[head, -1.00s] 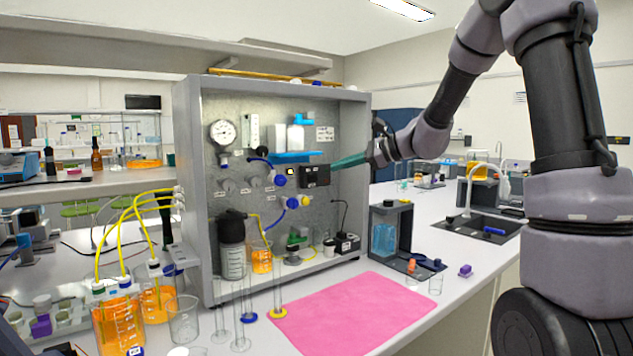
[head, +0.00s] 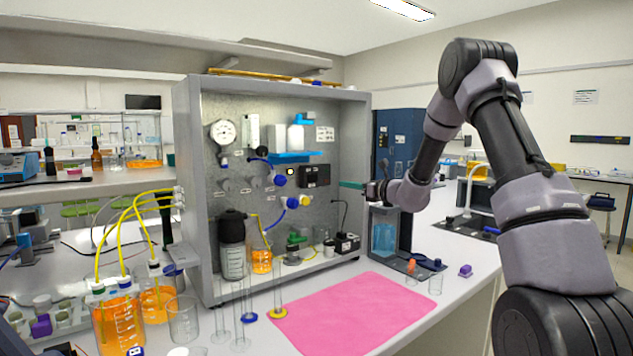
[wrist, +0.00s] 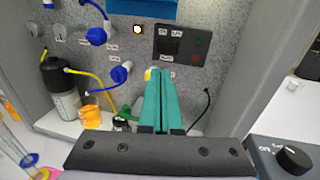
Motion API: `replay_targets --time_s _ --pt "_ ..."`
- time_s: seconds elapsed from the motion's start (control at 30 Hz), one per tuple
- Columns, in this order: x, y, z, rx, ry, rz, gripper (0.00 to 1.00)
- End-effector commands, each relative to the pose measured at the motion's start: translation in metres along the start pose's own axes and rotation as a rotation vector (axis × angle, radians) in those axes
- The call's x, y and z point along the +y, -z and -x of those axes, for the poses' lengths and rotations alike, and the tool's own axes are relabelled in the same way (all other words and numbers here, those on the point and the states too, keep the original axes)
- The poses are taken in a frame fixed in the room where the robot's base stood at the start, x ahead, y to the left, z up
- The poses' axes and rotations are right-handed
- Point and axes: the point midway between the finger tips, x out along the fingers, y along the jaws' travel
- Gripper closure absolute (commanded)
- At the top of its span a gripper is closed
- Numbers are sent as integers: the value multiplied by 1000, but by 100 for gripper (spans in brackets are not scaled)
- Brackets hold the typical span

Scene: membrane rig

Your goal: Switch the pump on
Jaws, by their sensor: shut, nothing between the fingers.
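A black control box (head: 315,176) is fixed to the grey back panel of the rig. In the wrist view the box (wrist: 182,45) carries small white labels, a dark window, and a green mark above a red one at its right side. A small lamp (head: 290,171) left of the box glows pale yellow; it also shows in the wrist view (wrist: 137,29). My gripper (head: 341,184) has teal fingers pressed together and empty. Its tips (wrist: 158,72) appear just below the box in the wrist view and to its right in the head view, apparently clear of it. Which part is the pump is unclear.
The rig's side wall (head: 358,130) stands close to my fingers. A black unit with a cable (head: 347,242) sits on the rig's floor. Blue-handled valves (head: 279,180) and a dark bottle (head: 232,245) are further left. A pink mat (head: 350,312) lies bare in front.

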Motion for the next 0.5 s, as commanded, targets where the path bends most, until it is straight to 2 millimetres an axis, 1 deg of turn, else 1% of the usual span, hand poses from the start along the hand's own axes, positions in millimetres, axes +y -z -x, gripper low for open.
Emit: replay_targets --time_s 0.07,0.17,0.27,0.5 --pt "0 0 -3 0 -1 0 100" --pt "0 0 -13 -1 -1 1 100" --pt "1 0 -30 -1 -4 2 100" --pt "2 0 -83 -1 -4 3 100"
